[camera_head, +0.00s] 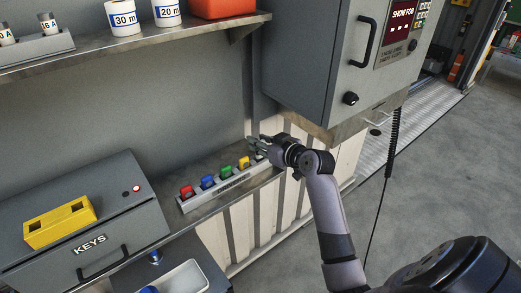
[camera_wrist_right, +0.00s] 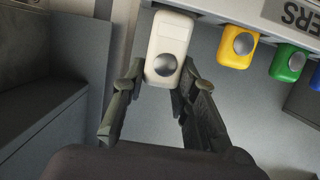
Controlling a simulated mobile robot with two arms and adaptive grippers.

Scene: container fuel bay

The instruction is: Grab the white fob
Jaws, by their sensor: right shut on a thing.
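The white fob (camera_wrist_right: 168,44) is at the end of the row of fobs in the right wrist view, with a round metal disc on its face. My right gripper (camera_wrist_right: 160,78) has its two fingers on either side of the fob's lower end, shut on it. In the head view my right gripper (camera_head: 257,146) is at the right end of the fob rack (camera_head: 225,187) and hides most of the white fob. The fob still appears to be at its place in the rack. My left gripper is not in view.
Red (camera_head: 187,192), blue (camera_head: 208,182), green (camera_head: 226,172) and yellow (camera_head: 243,163) fobs sit in the rack. A grey cabinet (camera_head: 310,60) hangs above right. A KEYS box (camera_head: 120,225) with a yellow block (camera_head: 60,222) stands left. A shelf (camera_head: 150,38) runs above.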

